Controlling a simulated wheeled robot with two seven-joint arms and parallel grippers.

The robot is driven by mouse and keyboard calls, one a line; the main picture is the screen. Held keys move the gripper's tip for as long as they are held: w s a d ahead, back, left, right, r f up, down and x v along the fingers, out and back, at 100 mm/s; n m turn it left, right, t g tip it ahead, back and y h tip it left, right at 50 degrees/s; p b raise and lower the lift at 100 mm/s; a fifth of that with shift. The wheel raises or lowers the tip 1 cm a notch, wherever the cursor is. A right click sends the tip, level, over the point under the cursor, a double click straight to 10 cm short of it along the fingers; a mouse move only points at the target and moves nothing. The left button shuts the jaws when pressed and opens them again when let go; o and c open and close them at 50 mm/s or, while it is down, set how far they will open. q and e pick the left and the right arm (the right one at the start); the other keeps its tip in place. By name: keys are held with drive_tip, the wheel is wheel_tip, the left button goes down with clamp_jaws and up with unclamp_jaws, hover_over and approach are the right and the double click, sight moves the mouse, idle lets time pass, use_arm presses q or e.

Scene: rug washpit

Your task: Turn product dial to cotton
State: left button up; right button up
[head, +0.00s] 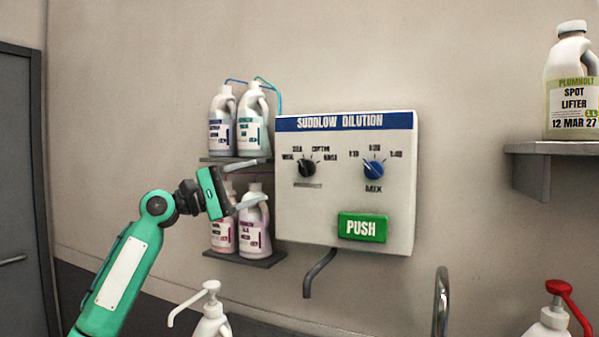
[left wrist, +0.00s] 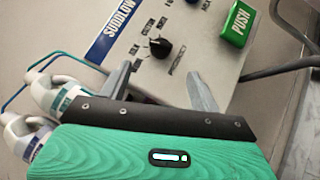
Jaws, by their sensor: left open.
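The dilution panel (head: 345,220) is a white wall box with a blue "SUDDLOW DILUTION" strip. Its black product dial (head: 306,168) is at the upper left, with small labels around it. "COTTON" is at its upper right; I cannot tell surely where the pointer aims. My left gripper (head: 262,180) is open and empty, left of the panel, its fingers toward the dial. In the left wrist view the black dial (left wrist: 160,47) lies beyond and between the open fingertips (left wrist: 160,74), apart from them. My right gripper is not in view.
A blue mix dial (head: 373,169) and green PUSH button (head: 362,228) share the panel. Jugs (head: 253,122) stand on shelves left of it, close behind my gripper. A spout (head: 318,272) hangs below. A spot lifter jug (head: 571,90) is at right.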

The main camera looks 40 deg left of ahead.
sight(301, 168)
use_arm(q)
drive_tip(key=p+x, duration=0.6)
drive_tip(key=x, duration=0.5)
drive_tip(key=shift+a+r, duration=0.1)
drive_tip(key=shift+r, duration=0.05)
drive_tip(key=shift+w+d+p, duration=0.25)
drive_tip(key=shift+w+p, duration=0.15)
drive_tip(key=shift+w, duration=0.05)
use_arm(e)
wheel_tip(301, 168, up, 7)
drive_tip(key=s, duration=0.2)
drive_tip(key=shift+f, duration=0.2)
use_arm(q)
drive_tip(key=shift+c, duration=0.2)
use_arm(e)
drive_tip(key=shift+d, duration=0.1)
use_arm(q)
drive_tip(key=c, duration=0.9)
